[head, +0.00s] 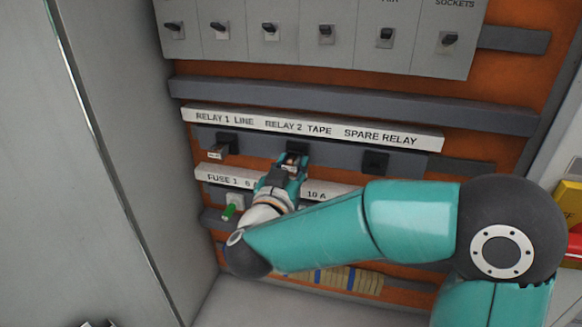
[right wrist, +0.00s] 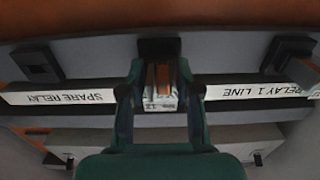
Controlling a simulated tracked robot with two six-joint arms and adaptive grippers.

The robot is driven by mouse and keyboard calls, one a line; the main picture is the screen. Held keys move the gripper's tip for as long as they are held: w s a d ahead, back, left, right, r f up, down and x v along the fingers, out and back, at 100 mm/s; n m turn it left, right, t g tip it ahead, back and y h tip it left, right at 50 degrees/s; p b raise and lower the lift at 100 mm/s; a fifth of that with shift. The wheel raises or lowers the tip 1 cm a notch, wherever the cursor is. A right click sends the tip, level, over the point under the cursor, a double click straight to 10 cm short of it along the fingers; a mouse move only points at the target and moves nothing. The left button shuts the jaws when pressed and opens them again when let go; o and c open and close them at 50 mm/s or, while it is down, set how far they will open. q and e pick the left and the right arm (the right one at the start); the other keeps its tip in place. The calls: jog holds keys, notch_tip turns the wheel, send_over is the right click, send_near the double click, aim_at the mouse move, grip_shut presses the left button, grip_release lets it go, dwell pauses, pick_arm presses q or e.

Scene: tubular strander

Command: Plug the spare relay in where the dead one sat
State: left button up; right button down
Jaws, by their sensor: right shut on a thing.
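My right gripper (head: 293,160) is at the RELAY 2 TAPE position, shut on a small relay with a clear or pale case; its fingers (right wrist: 160,92) are on both sides of the relay (right wrist: 163,80) in the right wrist view. The relay lines up with the dark RELAY 2 socket (right wrist: 158,47) and appears to meet it; I cannot tell whether it is fully seated. The SPARE RELAY socket (head: 375,162) is empty, and it also shows empty in the right wrist view (right wrist: 37,64).
A relay (head: 217,153) sits in the RELAY 1 LINE socket (head: 228,140), to the left. A fuse row with a green-tipped part (head: 229,211) lies below. Switches (head: 325,33) line the panel above. The cabinet door (head: 85,170) stands at left.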

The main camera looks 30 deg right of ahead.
jog(key=shift+w+d, duration=0.25)
jog(key=c, duration=0.7)
grip_release()
jog(key=shift+c, duration=0.2)
jog(key=shift+a, duration=0.1)
jog(key=v, duration=1.2)
jog(key=w+a+f+n+y, duration=0.2)
jog(key=w+f+y, duration=0.15)
jog(key=f, duration=0.55)
jog(key=w+a+f+n+y, duration=0.2)
jog(key=f+y, duration=0.2)
jog(key=f, duration=0.4)
jog(key=w+a+f+n+y, duration=0.1)
jog(key=w+f+n+y, duration=0.2)
jog(key=f, duration=0.6)
jog(key=s+a+f+g+y, duration=0.2)
jog(key=s+f+g, duration=0.15)
jog(key=f, duration=0.45)
jog(key=s+a+f+g+y, duration=0.1)
jog(key=s+f+g+y, duration=0.15)
jog(key=s+f, duration=0.4)
jog(key=s+a+f+g+y, duration=0.2)
jog(key=s+f+g, duration=0.3)
jog(key=s+f, duration=0.3)
jog(key=s, duration=0.4)
jog(key=shift+a+f+n+y, duration=0.25)
jog(key=shift+f+n+y, duration=0.05)
